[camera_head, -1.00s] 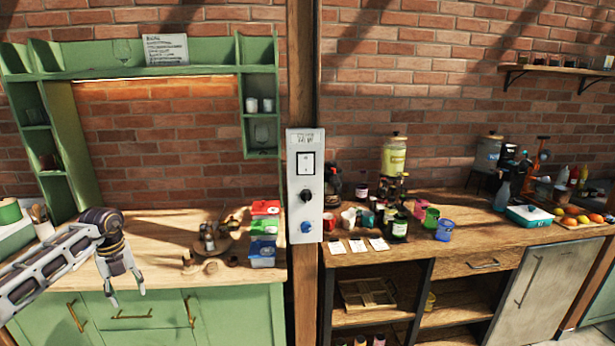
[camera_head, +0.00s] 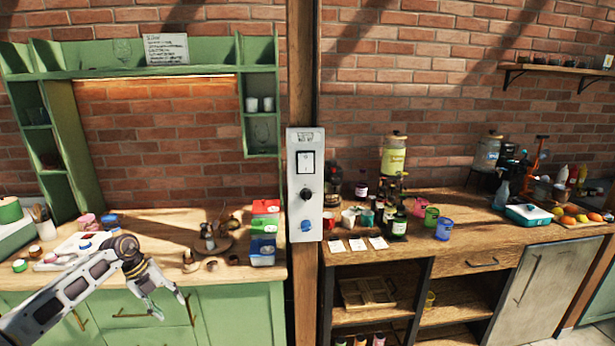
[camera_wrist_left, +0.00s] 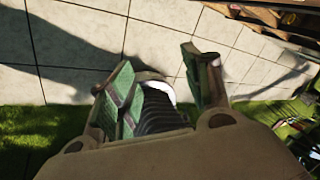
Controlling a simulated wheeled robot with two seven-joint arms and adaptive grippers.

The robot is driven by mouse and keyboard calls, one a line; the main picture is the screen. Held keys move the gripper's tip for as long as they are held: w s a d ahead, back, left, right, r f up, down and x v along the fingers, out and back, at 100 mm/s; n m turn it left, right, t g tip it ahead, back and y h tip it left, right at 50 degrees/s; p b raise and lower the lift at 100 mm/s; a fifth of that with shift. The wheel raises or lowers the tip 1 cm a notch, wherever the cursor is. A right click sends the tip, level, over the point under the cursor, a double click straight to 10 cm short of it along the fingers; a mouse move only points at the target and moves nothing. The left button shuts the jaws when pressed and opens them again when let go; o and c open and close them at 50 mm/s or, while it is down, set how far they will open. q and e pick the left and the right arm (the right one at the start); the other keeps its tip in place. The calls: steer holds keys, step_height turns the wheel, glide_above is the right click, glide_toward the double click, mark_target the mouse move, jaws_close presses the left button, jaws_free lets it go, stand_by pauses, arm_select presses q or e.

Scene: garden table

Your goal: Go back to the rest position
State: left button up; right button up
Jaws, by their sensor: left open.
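My left gripper (camera_head: 171,306) is in front of the green cabinet, below the front edge of the wooden counter (camera_head: 110,272). Its fingers point down and to the right, apart and empty. My right gripper does not show in either view.
A wooden post with a switch panel (camera_head: 304,185) stands between the two counters. Red, green and blue boxes (camera_head: 264,232) stand at the left counter's right end. Jars, cups (camera_head: 444,229) and bottles crowd the right counter. The space before the right shelves is clear.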

arm_select(q)
steer(key=w+d+f+n+t+h, duration=0.2)
steer(key=d+f+n+t+h, duration=0.4)
steer(key=d+f, duration=0.8)
steer(key=s+a+f+n+t+y, duration=0.1)
steer(key=s+f+n+t+y, duration=0.2)
steer(key=f, duration=0.6)
steer(key=s+f+n+t+y, duration=0.1)
steer(key=s+f+n, duration=0.3)
steer(key=f, duration=0.5)
steer(key=s+a+f+n+g+y, duration=0.25)
steer(key=s+f+n+y, duration=0.4)
steer(key=s+f, duration=1.3)
steer(key=s+d+f+n+g, duration=0.1)
steer(key=s+f+n+g, duration=0.1)
steer(key=s, duration=0.8)
steer(key=s+d+f+n+g, duration=0.2)
steer(key=s+f+g, duration=0.1)
steer(key=s, duration=0.8)
steer(key=s+d+f+n+g, duration=0.2)
steer(key=s+f, duration=0.1)
steer(key=s, duration=0.7)
steer(key=shift+s+d+f, duration=0.25)
steer(key=shift+s+f, duration=0.05)
